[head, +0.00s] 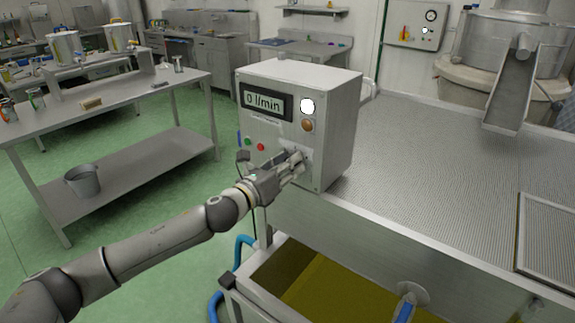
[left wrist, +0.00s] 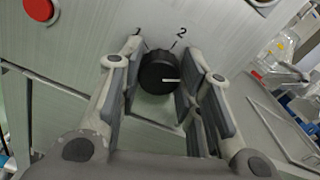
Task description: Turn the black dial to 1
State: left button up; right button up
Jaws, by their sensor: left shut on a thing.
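The black dial (left wrist: 158,73) sits on the front panel of the grey control box (head: 338,110). In the left wrist view it is between the two fingers of my left gripper (left wrist: 165,58), which is shut on it. A white mark on the dial points to the right in that view. The numbers 1 and 2 are printed on the panel above the dial, 1 to the left and 2 to the right. In the head view my left gripper (head: 296,160) is at the lower part of the panel and hides the dial. My right gripper is out of view.
The box's display (head: 266,101) reads 0 l/min. Green and red buttons (head: 261,147) lie left of my gripper. A perforated metal deck (head: 430,160) extends right; a yellow-filled trough (head: 330,295) is below.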

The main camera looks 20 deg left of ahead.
pick_arm(q)
jog(key=shift+n, duration=0.3)
jog(key=n+p, duration=0.2)
jog(key=n, duration=0.5)
jog(key=n+p, duration=0.3)
jog(key=n, duration=0.5)
jog(key=n+p, duration=0.2)
jog(key=n, duration=0.6)
jog(key=shift+f+p, duration=0.25)
jog(key=shift+p, duration=0.1)
jog(key=shift+n, duration=0.3)
jog(key=o, duration=1)
jog(key=shift+o, duration=0.2)
jog(key=v, duration=1.2)
